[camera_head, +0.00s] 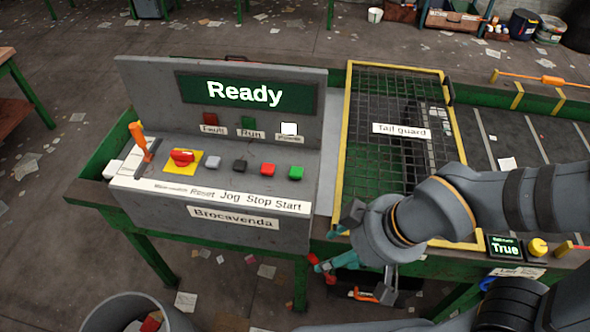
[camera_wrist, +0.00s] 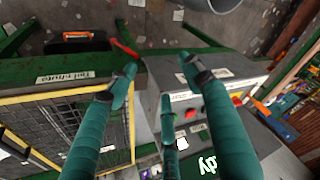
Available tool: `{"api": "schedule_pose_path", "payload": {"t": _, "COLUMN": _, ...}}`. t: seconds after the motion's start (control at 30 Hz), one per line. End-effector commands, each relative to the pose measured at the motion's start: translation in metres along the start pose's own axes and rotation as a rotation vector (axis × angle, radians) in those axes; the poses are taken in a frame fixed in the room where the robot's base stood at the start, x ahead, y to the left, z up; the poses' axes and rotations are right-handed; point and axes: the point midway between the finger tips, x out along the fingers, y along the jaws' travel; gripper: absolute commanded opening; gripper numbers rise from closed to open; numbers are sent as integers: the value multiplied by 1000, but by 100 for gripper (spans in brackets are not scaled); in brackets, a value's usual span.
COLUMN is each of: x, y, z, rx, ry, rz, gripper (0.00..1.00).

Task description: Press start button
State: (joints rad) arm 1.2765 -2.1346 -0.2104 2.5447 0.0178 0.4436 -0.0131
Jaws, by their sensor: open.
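The grey control panel (camera_head: 220,220) stands at left in the head view, its screen (camera_head: 245,92) reading "Ready". The green button (camera_head: 296,173) above the "Start" label is at the right end of the button row, beside the red Stop button (camera_head: 267,169). My gripper (camera_head: 324,250) is open and empty, right of and in front of the panel, apart from the green button. In the wrist view, my gripper's teal fingers (camera_wrist: 158,68) are spread, with the panel's front edge beyond them.
The yellow-framed tail guard (camera_head: 345,130) stands close right of the panel. An orange-handled lever (camera_head: 138,135) rises at the panel's left. A small "True" display (camera_head: 504,247) and yellow button (camera_head: 537,247) are at lower right. A bin (camera_head: 125,305) stands on the floor in front.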

Motion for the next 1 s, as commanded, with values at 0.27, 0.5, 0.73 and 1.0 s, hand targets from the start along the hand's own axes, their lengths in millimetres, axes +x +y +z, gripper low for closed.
{"api": "schedule_pose_path", "payload": {"t": 0.27, "x": 0, "y": 0, "z": 0, "rx": 0, "ry": 0, "rz": 0, "gripper": 33}}
{"api": "schedule_pose_path", "payload": {"t": 0.5, "x": 0, "y": 0, "z": 0, "rx": 0, "ry": 0, "rz": 0, "gripper": 19}}
{"api": "schedule_pose_path", "payload": {"t": 0.73, "x": 0, "y": 0, "z": 0, "rx": 0, "ry": 0, "rz": 0, "gripper": 5}}
{"api": "schedule_pose_path", "payload": {"t": 1.0, "x": 0, "y": 0, "z": 0, "rx": 0, "ry": 0, "rz": 0, "gripper": 0}}
